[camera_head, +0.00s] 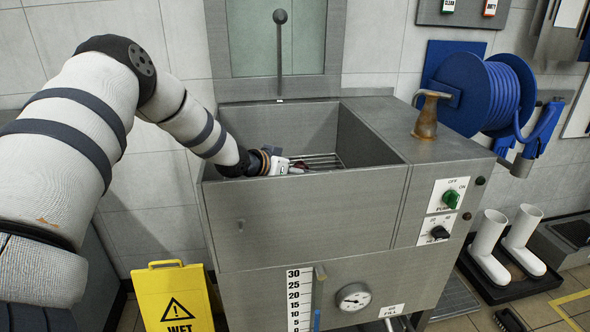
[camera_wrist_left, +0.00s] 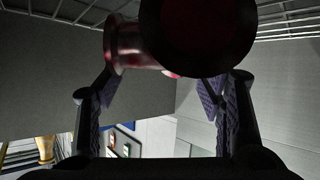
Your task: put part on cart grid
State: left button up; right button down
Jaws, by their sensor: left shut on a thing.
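My left gripper (camera_head: 293,167) reaches over the left wall of the grey steel basin and is down inside it. The basin's front wall partly hides its fingers. In the left wrist view my left gripper is shut on a dark reddish, shiny, round part (camera_wrist_left: 195,35) with a flared rim, which sits between the two fingers. The head view does not clearly show this held part. A metal bar grid (camera_head: 322,160) lies in the basin beside the gripper. Grid bars (camera_wrist_left: 60,12) also show along the top of the wrist view. No cart can be made out. My right gripper is not in view.
A brown, worn metal fitting (camera_head: 428,113) stands on the machine's top, right of the basin. A blue hose reel (camera_head: 490,95) hangs on the wall behind. A yellow wet-floor sign (camera_head: 174,297) stands at front left. White boots (camera_head: 490,247) stand at right.

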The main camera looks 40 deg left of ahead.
pick_arm(q)
jog(key=shift+f, duration=0.4)
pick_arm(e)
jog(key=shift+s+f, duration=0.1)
pick_arm(q)
jog(key=o, duration=1.9)
jog(key=r, duration=0.1)
jog(key=s+r+p, duration=0.1)
jog(key=shift+r, duration=0.35)
jog(key=p+v, duration=0.1)
jog(key=v, duration=0.4)
jog(key=shift+s+r+p, duration=0.1)
jog(key=shift+s+p, duration=0.1)
jog(key=shift+p, duration=0.15)
jog(key=shift+s+d, duration=0.1)
jog(key=shift+s, duration=0.2)
jog(key=shift+s+f, duration=0.1)
jog(key=shift+f, duration=0.2)
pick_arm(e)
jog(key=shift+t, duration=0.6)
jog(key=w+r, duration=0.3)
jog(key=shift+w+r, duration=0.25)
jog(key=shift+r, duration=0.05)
